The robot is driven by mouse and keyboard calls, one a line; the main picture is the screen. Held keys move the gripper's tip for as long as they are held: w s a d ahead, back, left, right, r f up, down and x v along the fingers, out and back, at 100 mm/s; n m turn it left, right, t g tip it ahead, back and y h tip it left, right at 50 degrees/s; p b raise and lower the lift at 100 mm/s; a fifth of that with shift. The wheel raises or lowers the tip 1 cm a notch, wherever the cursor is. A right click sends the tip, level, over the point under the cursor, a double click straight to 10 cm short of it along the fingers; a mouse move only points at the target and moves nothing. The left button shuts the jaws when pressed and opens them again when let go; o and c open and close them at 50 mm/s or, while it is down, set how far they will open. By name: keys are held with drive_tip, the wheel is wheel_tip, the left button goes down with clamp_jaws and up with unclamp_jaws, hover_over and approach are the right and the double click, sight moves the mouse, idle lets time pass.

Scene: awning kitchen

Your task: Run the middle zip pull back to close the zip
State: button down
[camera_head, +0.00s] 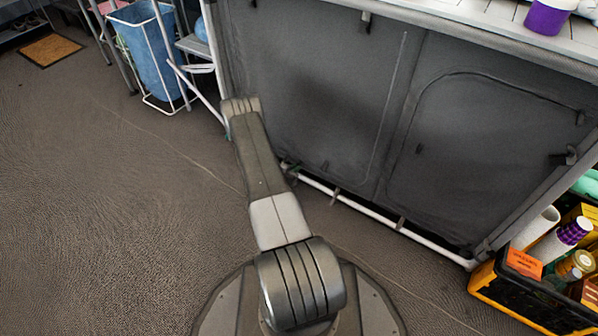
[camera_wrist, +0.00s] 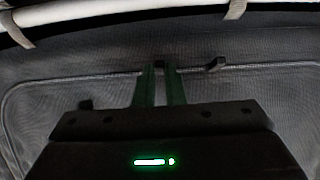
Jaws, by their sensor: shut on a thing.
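My gripper (camera_wrist: 160,70) shows two green fingers close together in the wrist view, tips at the zip. It is shut on a small dark zip pull (camera_wrist: 160,65), the middle of three there; only its end shows between the tips. The zip (camera_wrist: 110,75) runs across the dark mesh panel as a pale line and curves down at both sides. A second dark pull (camera_wrist: 216,64) sits just right of the fingers, and another dark tab (camera_wrist: 85,104) is lower left. In the head view my gripper (camera_head: 289,166) is mostly hidden behind my arm, low against the grey fabric front.
A white rail (camera_head: 375,215) runs along the fabric's foot; it crosses the top of the wrist view (camera_wrist: 90,14). A yellow-black crate (camera_head: 530,309) of goods stands at right. A white rack with a blue bag (camera_head: 150,55) stands at upper left. The carpet at left is clear.

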drive_tip(key=shift+w+a, duration=0.2)
drive_tip(key=c, duration=1.5)
unclamp_jaws()
drive_tip(key=shift+s, duration=0.1)
drive_tip(key=p+v, duration=0.4)
drive_tip(key=v, duration=0.9)
drive_tip(key=shift+s+a+p, duration=0.25)
drive_tip(key=shift+p, duration=0.1)
drive_tip(key=shift+w, duration=0.1)
drive_tip(key=d+b+x, duration=0.1)
drive_tip(key=b+x, duration=0.3)
drive_tip(key=x, duration=0.9)
drive_tip(key=shift+b, duration=0.35)
drive_tip(key=shift+d, duration=0.1)
